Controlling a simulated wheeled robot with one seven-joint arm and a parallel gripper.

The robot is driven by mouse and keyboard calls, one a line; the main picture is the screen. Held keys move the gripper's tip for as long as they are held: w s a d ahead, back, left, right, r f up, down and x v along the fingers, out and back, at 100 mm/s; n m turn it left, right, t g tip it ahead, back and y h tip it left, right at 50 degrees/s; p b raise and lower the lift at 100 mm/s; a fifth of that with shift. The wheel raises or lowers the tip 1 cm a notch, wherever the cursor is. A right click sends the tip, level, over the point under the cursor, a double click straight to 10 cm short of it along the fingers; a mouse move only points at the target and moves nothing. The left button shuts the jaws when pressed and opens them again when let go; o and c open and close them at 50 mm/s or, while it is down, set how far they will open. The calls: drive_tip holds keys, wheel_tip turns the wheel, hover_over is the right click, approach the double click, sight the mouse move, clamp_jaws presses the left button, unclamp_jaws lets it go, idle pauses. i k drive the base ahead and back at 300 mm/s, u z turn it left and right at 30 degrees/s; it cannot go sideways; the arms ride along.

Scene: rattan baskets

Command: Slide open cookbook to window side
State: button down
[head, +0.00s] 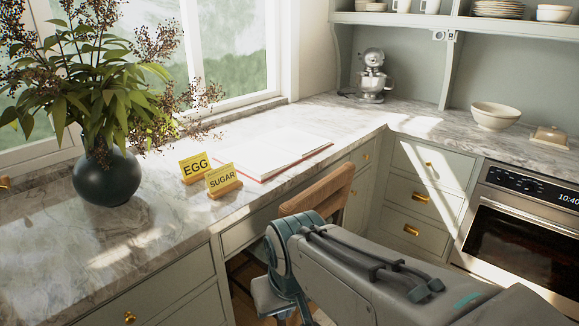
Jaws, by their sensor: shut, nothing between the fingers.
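The open cookbook (262,155) lies flat on the marble counter (130,240), with white pages and a thin red cover edge. It is near the counter's front edge, right of two yellow signs. The window (235,50) is behind the counter, with bare marble between the book and the sill. My arm shows at the lower right, in front of the counter and apart from the book. My gripper itself does not show.
An EGG sign (195,167) and a SUGAR sign (223,180) stand left of the book. A dark vase (107,178) with a leafy plant is farther left. A wooden chair (320,190) is at the counter front. A mixer (372,77) stands in the far corner.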

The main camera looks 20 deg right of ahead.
sight(273, 153)
drive_tip(key=u, duration=0.05)
drive_tip(key=k, duration=0.5)
drive_tip(key=z, duration=1.05)
drive_tip(key=i, duration=1.9)
drive_tip(key=u, duration=0.8)
drive_tip(key=i, duration=0.3)
drive_tip(key=u, duration=0.3)
